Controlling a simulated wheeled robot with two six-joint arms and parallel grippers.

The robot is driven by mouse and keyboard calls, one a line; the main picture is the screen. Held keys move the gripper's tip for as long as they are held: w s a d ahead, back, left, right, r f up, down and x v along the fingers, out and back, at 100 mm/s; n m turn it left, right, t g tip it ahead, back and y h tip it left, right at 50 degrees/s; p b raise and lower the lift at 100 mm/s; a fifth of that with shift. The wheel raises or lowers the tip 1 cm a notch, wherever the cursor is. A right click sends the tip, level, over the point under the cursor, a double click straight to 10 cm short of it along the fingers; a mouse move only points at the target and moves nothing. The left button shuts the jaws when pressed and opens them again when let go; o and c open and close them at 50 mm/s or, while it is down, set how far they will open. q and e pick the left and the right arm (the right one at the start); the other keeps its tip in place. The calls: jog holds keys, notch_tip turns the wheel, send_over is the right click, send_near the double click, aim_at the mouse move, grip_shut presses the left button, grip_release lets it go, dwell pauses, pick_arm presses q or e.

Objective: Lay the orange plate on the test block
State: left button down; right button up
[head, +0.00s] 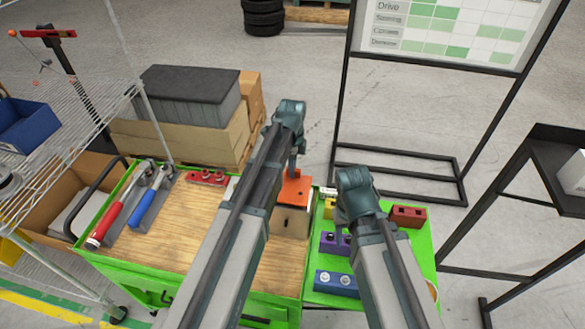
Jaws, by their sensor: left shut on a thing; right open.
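My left arm hides part of the plate and block. My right gripper (343,212) is open and empty, over the green tray to the right; its fingers are mostly hidden by its wrist.
The green tray holds a purple block (333,243), a blue block (336,283) and a red block (408,216). A red block with bolts (207,177) sits at the bench's back edge. Red and blue-handled hammers (150,207) lie at left. The wooden top (180,235) between is clear.

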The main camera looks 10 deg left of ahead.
pick_arm(q)
jog(key=shift+f, duration=0.15)
jog(key=shift+f+b, duration=0.6)
jog(key=shift+b, duration=0.15)
jog(key=c, duration=0.7)
grip_release()
jog(key=shift+c, duration=0.2)
jog(key=shift+r, duration=0.1)
notch_tip(320, 180, up, 9)
jog(key=p, duration=0.9)
jog(key=shift+r, duration=0.1)
